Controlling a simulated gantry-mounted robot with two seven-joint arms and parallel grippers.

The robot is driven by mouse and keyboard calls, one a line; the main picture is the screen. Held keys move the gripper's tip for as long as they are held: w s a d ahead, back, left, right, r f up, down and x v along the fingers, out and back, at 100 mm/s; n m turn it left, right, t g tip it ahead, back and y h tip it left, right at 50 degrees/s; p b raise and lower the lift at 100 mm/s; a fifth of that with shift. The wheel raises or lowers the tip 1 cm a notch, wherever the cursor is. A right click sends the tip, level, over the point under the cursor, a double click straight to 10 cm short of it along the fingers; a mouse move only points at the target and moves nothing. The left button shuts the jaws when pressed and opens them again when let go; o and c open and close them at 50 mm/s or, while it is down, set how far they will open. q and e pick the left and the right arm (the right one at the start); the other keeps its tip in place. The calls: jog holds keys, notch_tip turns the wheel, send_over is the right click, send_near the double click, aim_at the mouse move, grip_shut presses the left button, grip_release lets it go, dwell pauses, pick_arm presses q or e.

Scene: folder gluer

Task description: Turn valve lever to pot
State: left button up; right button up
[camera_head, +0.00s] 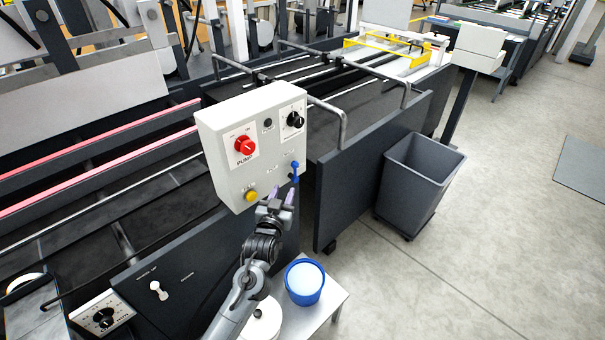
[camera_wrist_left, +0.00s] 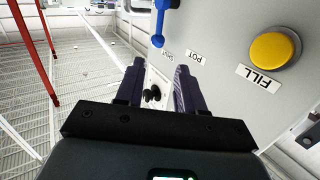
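The blue valve lever (camera_head: 295,172) is on the right part of the white control box's front. In the left wrist view the lever (camera_wrist_left: 160,22) is at the top, cut off by the frame edge, its free end close to a small label that seems to read SHUT. The POT label (camera_wrist_left: 197,57) is right of that label. My left gripper (camera_head: 282,194) is just below the lever in the head view. In the left wrist view its two fingers (camera_wrist_left: 158,85) are apart with nothing between them, clear of the lever. My right gripper is not in view.
The control box (camera_head: 225,150) carries a red PUMP knob (camera_head: 245,146), a black knob (camera_head: 294,120) and a yellow FILL button (camera_head: 251,195) near the gripper. A blue bucket (camera_head: 305,281) stands on a small table below. A grey bin (camera_head: 415,185) is to the right.

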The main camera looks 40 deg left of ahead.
aim_at(294, 168)
pick_arm(q)
jog(key=b+x, duration=0.3)
jog(key=x, duration=0.6)
jog(key=shift+w+r, duration=0.15)
jog(key=shift+w, duration=0.2)
jog(key=shift+x, duration=0.8)
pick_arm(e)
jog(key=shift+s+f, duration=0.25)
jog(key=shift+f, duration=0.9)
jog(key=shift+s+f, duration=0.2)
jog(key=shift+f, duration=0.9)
pick_arm(q)
grip_shut()
